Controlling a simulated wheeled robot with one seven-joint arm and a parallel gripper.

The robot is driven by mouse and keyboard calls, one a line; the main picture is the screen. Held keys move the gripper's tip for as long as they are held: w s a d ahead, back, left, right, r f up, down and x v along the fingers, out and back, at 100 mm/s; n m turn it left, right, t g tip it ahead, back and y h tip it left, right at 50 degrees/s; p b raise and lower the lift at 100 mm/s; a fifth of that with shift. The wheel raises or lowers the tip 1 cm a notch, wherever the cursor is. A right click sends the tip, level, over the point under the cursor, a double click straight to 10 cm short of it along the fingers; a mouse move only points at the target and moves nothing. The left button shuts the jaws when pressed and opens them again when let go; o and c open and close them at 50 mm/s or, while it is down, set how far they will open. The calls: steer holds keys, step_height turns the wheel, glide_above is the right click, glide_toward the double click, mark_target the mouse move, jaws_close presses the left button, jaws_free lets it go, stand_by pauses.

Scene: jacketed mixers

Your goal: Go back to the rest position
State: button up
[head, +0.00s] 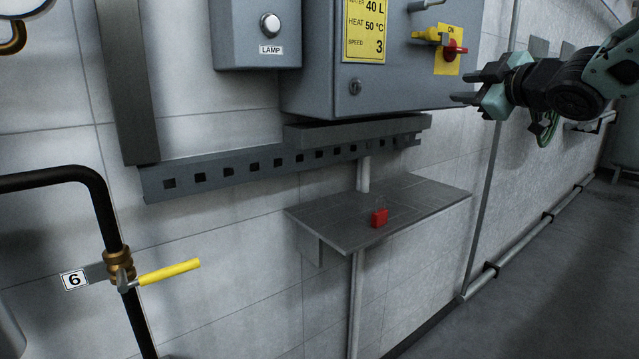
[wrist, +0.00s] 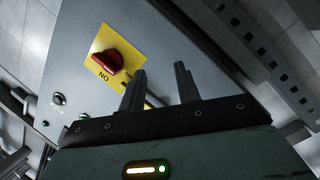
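My gripper (head: 466,88) is at the upper right of the head view, near the lower right of a grey control cabinet (head: 400,70). Its two fingers stand apart with nothing between them, as the wrist view also shows (wrist: 159,72). A red rotary switch (head: 452,50) on a yellow plate is on the cabinet front, just above and left of the gripper in the head view. In the wrist view the red switch (wrist: 112,60) sits left of the fingers, apart from them, with "ON" upside down on its plate.
A grey shelf (head: 330,222) below the cabinet holds a small red object (head: 379,217). A lamp box (head: 256,35) is left of the cabinet. A black pipe with a yellow valve handle (head: 170,271), marked 6, is at the lower left. Floor (head: 560,270) is clear at the right.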

steer(key=s+a+f+m+g+h+p, duration=0.1)
steer(key=s+a+f+m+g, duration=0.25)
steer(key=s+a+f, duration=0.35)
steer(key=s+a+f+m+g+h, duration=0.15)
steer(key=s+a+f+g, duration=0.25)
steer(key=s+a+f, duration=0.45)
steer(key=s+f+g+h, duration=0.1)
steer(key=s+f+g, duration=0.3)
steer(key=s, duration=0.8)
steer(key=s+f+m+g+h+p, duration=0.1)
steer(key=s+f+g, duration=0.4)
steer(key=s, duration=0.8)
step_height(320, 180, down, 4)
steer(key=shift+s+d+r, duration=0.15)
steer(key=shift+s+r, duration=0.05)
